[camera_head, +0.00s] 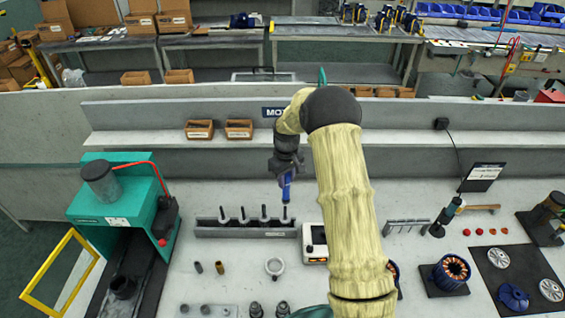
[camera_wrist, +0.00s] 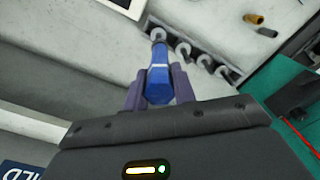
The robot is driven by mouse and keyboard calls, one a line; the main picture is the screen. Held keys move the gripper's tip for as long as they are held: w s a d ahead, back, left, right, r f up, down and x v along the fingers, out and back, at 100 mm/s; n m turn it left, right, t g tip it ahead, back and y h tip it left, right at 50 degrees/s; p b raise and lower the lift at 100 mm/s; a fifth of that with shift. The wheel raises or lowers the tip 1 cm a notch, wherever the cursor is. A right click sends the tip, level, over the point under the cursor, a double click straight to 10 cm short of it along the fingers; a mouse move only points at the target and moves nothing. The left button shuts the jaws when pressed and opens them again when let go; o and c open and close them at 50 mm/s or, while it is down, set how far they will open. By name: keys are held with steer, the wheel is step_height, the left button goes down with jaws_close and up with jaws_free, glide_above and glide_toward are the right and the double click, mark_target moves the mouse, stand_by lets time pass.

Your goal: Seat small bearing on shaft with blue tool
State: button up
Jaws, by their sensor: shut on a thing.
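My gripper (camera_head: 284,181) is shut on the blue tool (camera_head: 287,188), which points down above the right end of a grey rack (camera_head: 240,232). In the wrist view the blue tool (camera_wrist: 159,82) sits between the two purple-grey fingers, its narrow end directed at a round grey piece at the rack's end. I cannot tell whether that piece belongs to the tool or the rack.
A green press (camera_head: 120,195) is at left. A stator (camera_head: 451,271) is at right. Bench between rack and shelf is clear.

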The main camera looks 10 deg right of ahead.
mark_target(285, 198)
steer(key=shift+w+r, duration=0.35)
steer(key=shift+w, duration=0.3)
steer(key=shift+s, duration=0.1)
steer(key=shift+f+b, duration=1.3)
steer(key=shift+f, duration=0.9)
steer(key=shift+f+b, duration=2.45)
steer(key=shift+f, duration=1.3)
stand_by(0.5)
